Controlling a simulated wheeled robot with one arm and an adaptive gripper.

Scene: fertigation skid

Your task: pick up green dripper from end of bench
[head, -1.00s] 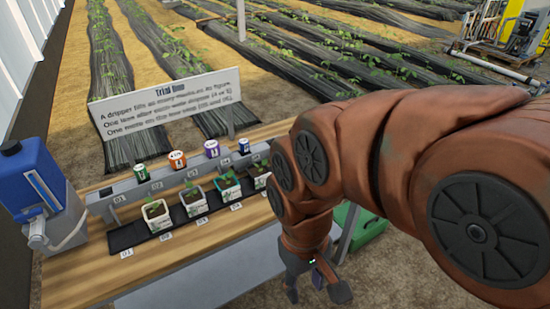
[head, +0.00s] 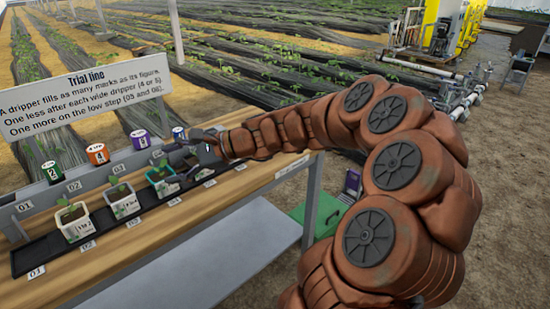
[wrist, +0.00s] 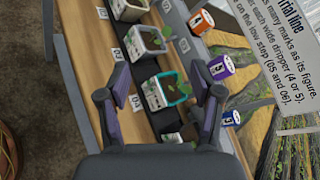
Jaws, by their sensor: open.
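My gripper (head: 194,158) is over the right part of the bench, far to the right of the green dripper. In the wrist view my gripper (wrist: 168,88) is open and empty, its two purple-padded fingers either side of a teal-rimmed pot (wrist: 158,99). The green dripper does not show in the wrist view.
A "Trial line" sign (head: 85,95) stands behind. A green crate (head: 322,215) is on the ground by the bench's right end. Bare ground lies to the right.

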